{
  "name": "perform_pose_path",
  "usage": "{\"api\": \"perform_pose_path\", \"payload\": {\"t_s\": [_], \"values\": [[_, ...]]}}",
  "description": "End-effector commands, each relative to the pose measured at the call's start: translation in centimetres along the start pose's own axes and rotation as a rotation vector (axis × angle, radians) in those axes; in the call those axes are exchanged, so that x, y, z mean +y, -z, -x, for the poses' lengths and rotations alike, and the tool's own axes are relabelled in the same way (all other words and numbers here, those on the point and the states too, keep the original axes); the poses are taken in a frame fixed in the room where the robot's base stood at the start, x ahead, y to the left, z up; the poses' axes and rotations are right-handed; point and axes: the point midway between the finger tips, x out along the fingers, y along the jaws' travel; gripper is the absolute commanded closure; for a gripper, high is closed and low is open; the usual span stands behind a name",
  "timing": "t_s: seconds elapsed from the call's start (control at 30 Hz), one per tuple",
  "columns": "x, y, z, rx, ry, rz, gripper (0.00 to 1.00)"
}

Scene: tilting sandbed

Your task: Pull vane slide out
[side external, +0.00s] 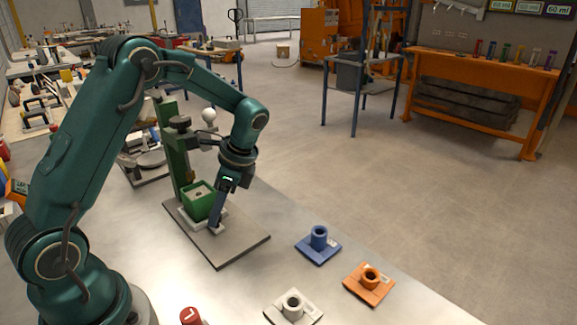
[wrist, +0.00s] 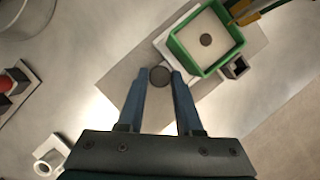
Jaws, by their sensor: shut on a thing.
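The green sandbed box (side external: 188,206) stands on a grey base plate (side external: 240,251), in front of a green upright post. In the wrist view the box (wrist: 181,58) holds pale sand with a dark round spot. A white slab (wrist: 163,44) shows under its edge. A round dark grey knob (wrist: 160,76), which looks like the vane slide's end, sits between my fingertips, just outside the box. My gripper (side external: 216,228) points down at the box's near side and is shut on this knob; it also shows in the wrist view (wrist: 160,80). The slide's body is hidden.
A blue socket (side external: 319,240), an orange socket (side external: 370,279) and a white socket (side external: 293,305) stand on the table to the right and front. A red cap (side external: 190,316) is at the front edge. A small square holder (wrist: 235,67) sits beside the box.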

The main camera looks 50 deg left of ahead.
Motion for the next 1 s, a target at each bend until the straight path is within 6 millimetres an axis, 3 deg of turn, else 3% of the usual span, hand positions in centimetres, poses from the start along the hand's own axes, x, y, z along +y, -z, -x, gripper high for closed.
{"api": "perform_pose_path", "payload": {"t_s": [0.33, 0.77, 0.8, 0.83, 1.0], "values": [[5.5, 5.2, 2.3, 0.006, 0.005, -0.004, 1.0], [6.5, 6.1, 2.6, 0.009, 0.0, 0.0, 1.0], [6.5, 6.1, 2.6, 0.009, 0.001, -0.001, 0.62], [6.5, 6.1, 2.6, 0.009, 0.001, -0.001, 0.54], [6.5, 6.0, 2.6, 0.006, 0.001, -0.001, 0.54]]}}
